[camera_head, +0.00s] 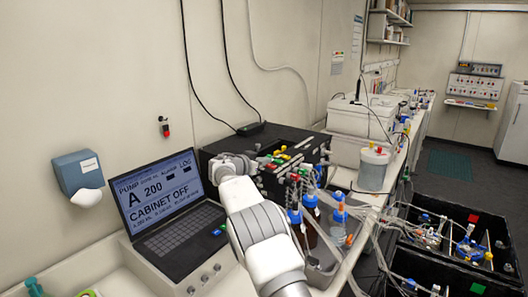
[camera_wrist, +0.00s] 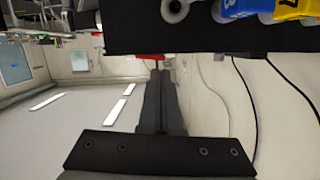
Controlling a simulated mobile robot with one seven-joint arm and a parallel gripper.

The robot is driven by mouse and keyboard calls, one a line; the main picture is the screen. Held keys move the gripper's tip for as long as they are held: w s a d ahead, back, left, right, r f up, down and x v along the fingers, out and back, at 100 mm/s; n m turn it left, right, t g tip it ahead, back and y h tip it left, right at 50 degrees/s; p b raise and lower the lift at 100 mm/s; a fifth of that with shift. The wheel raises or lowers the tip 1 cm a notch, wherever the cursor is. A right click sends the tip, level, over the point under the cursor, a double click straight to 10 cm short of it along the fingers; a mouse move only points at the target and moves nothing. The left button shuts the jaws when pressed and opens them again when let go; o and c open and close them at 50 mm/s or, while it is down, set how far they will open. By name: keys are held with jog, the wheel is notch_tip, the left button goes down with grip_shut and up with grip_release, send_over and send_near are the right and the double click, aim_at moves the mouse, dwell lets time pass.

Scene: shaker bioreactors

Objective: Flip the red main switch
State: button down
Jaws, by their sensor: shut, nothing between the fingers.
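My gripper (camera_wrist: 157,68) is shut and empty, its dark fingers together in the wrist view. A small red part (camera_wrist: 150,57) shows right at the fingertips, at the edge of a black box. It may be the red main switch, and I cannot tell whether the fingers touch it. In the head view my arm reaches the left end of the black cabinet (camera_head: 290,136), and my fingers and the cabinet front there are hidden. A small red and black fitting (camera_head: 165,128) hangs on the wall. The laptop (camera_head: 165,205) screen reads "CABINET OFF".
Blue-capped bottles (camera_head: 339,213) with tubing stand right of my arm. Coloured connectors crowd the cabinet front. A blue dispenser (camera_head: 78,172) is on the left wall. Black crates (camera_head: 400,262) stand on the right, and cables run down the wall.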

jog(key=shift+f, duration=0.25)
jog(key=shift+f+b, duration=0.1)
jog(key=shift+b, duration=0.2)
jog(key=f+b, duration=0.1)
jog(key=b, duration=0.2)
jog(key=shift+a+f, duration=0.1)
jog(key=shift+r, duration=0.35)
jog(key=shift+f, duration=0.1)
jog(key=shift+a, duration=0.1)
